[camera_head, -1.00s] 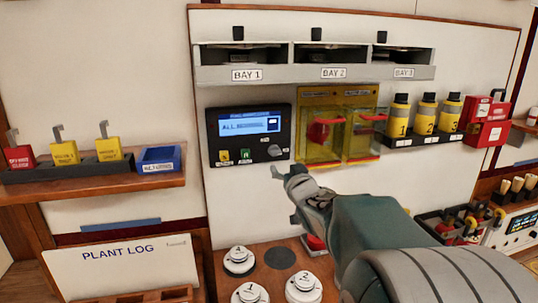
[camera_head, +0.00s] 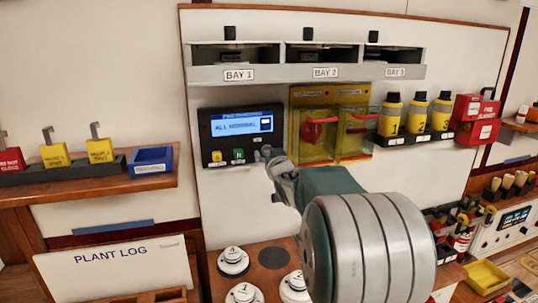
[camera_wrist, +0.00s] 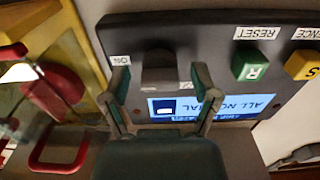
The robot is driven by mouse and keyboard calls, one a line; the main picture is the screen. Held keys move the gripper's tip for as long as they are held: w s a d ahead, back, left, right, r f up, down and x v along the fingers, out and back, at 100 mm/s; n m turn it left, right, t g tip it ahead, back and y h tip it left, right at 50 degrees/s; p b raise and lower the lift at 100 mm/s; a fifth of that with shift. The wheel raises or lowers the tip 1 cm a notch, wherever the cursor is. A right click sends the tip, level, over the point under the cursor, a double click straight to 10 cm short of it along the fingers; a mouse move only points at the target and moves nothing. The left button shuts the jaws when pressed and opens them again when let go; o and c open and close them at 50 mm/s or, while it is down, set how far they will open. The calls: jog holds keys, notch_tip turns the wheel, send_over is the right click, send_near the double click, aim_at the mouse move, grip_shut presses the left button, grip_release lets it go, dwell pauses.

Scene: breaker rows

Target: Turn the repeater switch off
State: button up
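The dark panel (camera_head: 207,140) with a blue screen reading "ALL NORMAL" is on the wall board. Its grey rotary knob (camera_wrist: 160,72) shows in the wrist view, upside down, with an "ON" label (camera_wrist: 121,60) beside it and a second label partly hidden. No label naming a repeater is readable.
A green R button (camera_wrist: 251,66) and a yellow S button (camera_wrist: 302,65) sit beside the knob. Yellow transparent covers (camera_head: 317,150) over red parts are right of the panel. Yellow bottles (camera_head: 416,115) stand farther right. Round white detectors (camera_head: 233,262) lie below.

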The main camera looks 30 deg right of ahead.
grip_shut()
jog(key=shift+n, duration=0.3)
jog(key=n, duration=1.3)
jog(key=shift+f+n, duration=0.1)
jog(key=shift+n, duration=2)
jog(key=shift+f, duration=0.1)
